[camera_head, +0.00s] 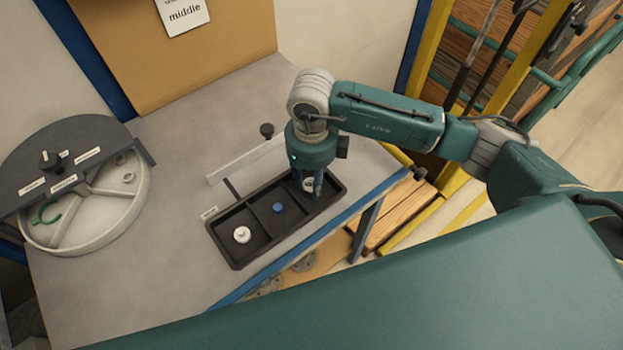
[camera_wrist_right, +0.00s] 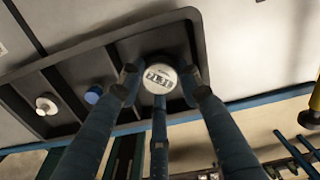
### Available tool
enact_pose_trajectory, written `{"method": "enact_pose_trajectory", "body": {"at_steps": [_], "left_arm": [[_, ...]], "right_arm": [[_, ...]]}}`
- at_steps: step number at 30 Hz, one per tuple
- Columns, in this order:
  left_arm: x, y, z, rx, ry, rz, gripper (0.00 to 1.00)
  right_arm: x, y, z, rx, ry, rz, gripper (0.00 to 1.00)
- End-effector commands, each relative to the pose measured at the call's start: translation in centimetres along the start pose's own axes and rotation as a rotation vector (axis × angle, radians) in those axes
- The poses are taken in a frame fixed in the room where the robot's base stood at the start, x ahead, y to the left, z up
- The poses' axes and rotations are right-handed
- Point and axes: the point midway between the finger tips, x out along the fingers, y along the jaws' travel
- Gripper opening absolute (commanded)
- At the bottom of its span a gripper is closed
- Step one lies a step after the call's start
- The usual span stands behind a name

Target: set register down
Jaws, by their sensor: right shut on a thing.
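The register (camera_wrist_right: 160,76) is a small round piece with a white face and dark digits. My right gripper (camera_head: 308,190) points down over the right-hand compartment of a black three-part tray (camera_head: 290,232). In the right wrist view its three fingers (camera_wrist_right: 158,92) are closed around the register. The register is within that compartment's outline, and I cannot tell whether it touches the floor. In the head view the fingers mostly hide it. My left gripper is not in view.
A white knob-like part (camera_head: 242,234) lies in the tray's left compartment and a blue one (camera_head: 278,208) in the middle. A pale straight bar (camera_head: 245,161) stands behind the tray. A round divided bin (camera_head: 120,205) with a dark half-cover is at left. Grey bench is clear between them.

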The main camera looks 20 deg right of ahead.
Motion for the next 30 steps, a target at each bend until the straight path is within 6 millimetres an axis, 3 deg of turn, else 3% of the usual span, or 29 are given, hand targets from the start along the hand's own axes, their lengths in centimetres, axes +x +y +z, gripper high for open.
{"method": "enact_pose_trajectory", "body": {"at_steps": [2,3,4,15,17,30], "left_arm": [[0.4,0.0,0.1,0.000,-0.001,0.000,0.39],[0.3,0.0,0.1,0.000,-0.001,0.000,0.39],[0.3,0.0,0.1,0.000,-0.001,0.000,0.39],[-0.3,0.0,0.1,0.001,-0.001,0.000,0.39],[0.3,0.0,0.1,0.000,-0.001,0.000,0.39],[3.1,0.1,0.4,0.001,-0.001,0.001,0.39]], "right_arm": [[0.4,0.0,0.0,0.000,0.000,0.000,0.08],[0.3,0.0,0.0,0.000,0.000,0.000,0.38],[0.2,0.0,0.0,0.000,0.000,0.000,0.42],[-0.3,0.0,0.0,0.000,0.000,0.000,0.42],[-0.7,0.0,0.1,-0.001,-0.005,-0.001,0.42],[-9.4,0.0,0.1,-0.001,-0.005,-0.002,0.42]]}}
